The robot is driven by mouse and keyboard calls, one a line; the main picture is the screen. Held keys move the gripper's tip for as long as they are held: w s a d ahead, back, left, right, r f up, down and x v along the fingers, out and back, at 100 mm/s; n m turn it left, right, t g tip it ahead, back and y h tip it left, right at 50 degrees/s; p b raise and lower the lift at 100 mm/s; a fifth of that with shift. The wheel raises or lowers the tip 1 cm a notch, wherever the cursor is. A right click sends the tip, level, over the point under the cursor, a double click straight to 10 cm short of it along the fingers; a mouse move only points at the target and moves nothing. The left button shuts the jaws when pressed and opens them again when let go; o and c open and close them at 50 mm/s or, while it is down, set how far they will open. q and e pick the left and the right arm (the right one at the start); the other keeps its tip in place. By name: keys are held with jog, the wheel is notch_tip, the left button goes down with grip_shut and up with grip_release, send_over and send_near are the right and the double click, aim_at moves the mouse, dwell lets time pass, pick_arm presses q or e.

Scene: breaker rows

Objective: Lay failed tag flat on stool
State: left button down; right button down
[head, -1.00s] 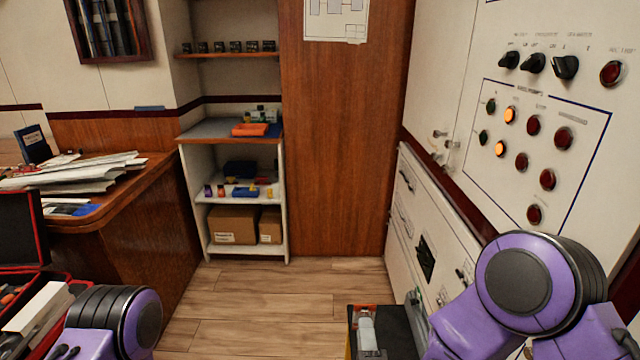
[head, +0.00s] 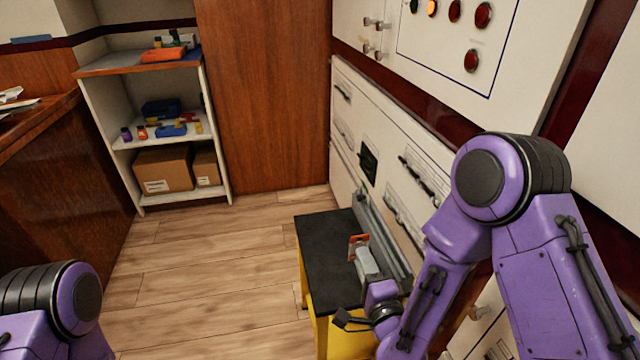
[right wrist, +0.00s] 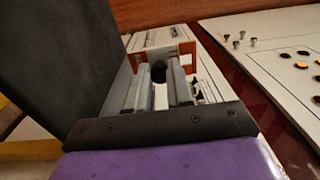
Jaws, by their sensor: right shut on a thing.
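The failed tag (head: 355,244), a small orange and white piece, is at the tip of my right gripper (head: 362,254). The right gripper is shut on it, above the stool. In the right wrist view the tag (right wrist: 187,52) shows upright beyond the fingers (right wrist: 160,88), with orange and white parts and a dark spot. The stool (head: 322,245) has a black top and yellow sides. Its dark top (right wrist: 60,55) fills the left of the right wrist view. I cannot tell how far the tag is from the top. My left gripper is out of view.
A grey rail (head: 382,240) runs along the stool's right side, by the white cabinet front (head: 350,125). A breaker panel (head: 455,35) with red lamps is above. A shelf unit (head: 140,205) with boxes stands at the back left. The wood floor (head: 220,265) left of the stool is clear.

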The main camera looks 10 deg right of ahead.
aim_at(354, 237)
jog(key=w+a+r, duration=0.2)
jog(key=a+r, duration=0.7)
jog(key=a, duration=0.4)
jog(key=w+a+f+n+g+y+p, duration=0.2)
jog(key=w+a+n+g+y+p, duration=0.25)
jog(key=w+g+y+p, duration=0.2)
jog(key=s+d+f+n+g+h+p, duration=0.1)
jog(key=d+n+g+h+p, duration=0.1)
jog(key=d+n+g+p, duration=0.2)
jog(key=s+d+f+n+g+h+p, duration=0.2)
jog(key=d+n+g+p, duration=0.1)
jog(key=d+n+p, duration=0.2)
jog(key=s+d+f+n+g+h+p, duration=0.1)
jog(key=d+f+n+g+h+p, duration=0.1)
jog(key=d+n+g+p, duration=0.2)
jog(key=shift+s+d+f+n+g+h+p, duration=0.1)
jog(key=shift+s+d+n+g+h+p, duration=0.1)
jog(key=shift+d+p, duration=0.4)
jog(key=shift+s+d+f+n+g+h+p, duration=0.1)
jog(key=shift+s+d+g+p, duration=0.1)
jog(key=shift+d, duration=0.7)
jog(key=shift+d+f, duration=0.15)
